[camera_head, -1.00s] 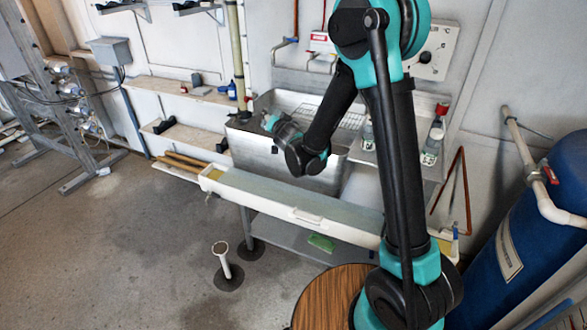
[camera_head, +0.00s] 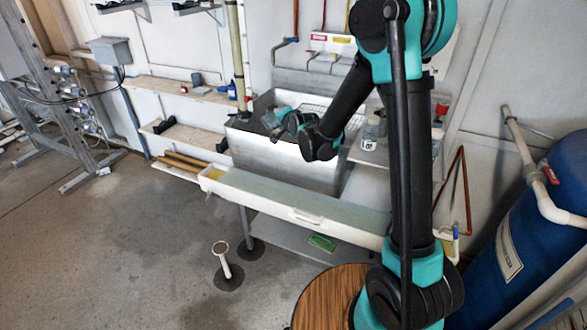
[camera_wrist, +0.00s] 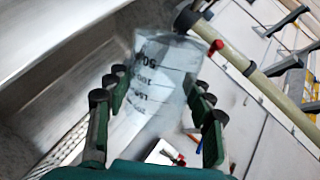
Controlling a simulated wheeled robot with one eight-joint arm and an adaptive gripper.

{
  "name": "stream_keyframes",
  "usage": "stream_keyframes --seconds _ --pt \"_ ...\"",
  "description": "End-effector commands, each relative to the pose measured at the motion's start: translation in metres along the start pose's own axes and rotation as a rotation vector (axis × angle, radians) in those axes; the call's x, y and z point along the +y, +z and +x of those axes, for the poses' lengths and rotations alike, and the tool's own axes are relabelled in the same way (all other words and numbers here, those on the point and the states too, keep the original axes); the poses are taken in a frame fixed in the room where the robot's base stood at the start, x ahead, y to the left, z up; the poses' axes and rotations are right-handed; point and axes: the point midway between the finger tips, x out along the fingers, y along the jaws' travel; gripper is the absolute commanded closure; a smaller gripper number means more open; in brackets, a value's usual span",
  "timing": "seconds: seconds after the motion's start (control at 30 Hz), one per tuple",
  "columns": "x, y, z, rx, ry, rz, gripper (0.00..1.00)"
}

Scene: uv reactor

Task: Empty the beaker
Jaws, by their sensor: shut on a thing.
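My gripper (camera_wrist: 158,84) is shut on the clear beaker (camera_wrist: 166,66), which has dark volume marks and shows between the fingers in the wrist view. The marks appear turned over in this view. I cannot tell how much liquid the beaker holds. In the head view my gripper (camera_head: 276,119) is over the back left part of the steel sink (camera_head: 285,158). The beaker is too small and too hidden there to make out. The sink's metal wall also fills the left of the wrist view (camera_wrist: 45,50).
A long white trough (camera_head: 290,207) runs in front of the sink. A vertical pipe (camera_head: 238,50) stands at the sink's left. Bottles (camera_head: 371,132) stand on the right ledge. Taps hang above the sink, and a blue tank (camera_head: 540,220) is at the right.

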Motion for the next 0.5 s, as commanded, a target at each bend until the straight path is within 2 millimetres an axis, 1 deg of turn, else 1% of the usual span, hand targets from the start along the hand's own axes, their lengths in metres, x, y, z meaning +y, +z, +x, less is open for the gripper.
stream_keyframes --seconds 0.33,0.5 --pt "-0.0018 -0.0029 -0.0008 -0.022 0.0 0.055 0.77" --pt "0.0036 -0.0047 0.0014 -0.033 0.001 0.083 0.77"
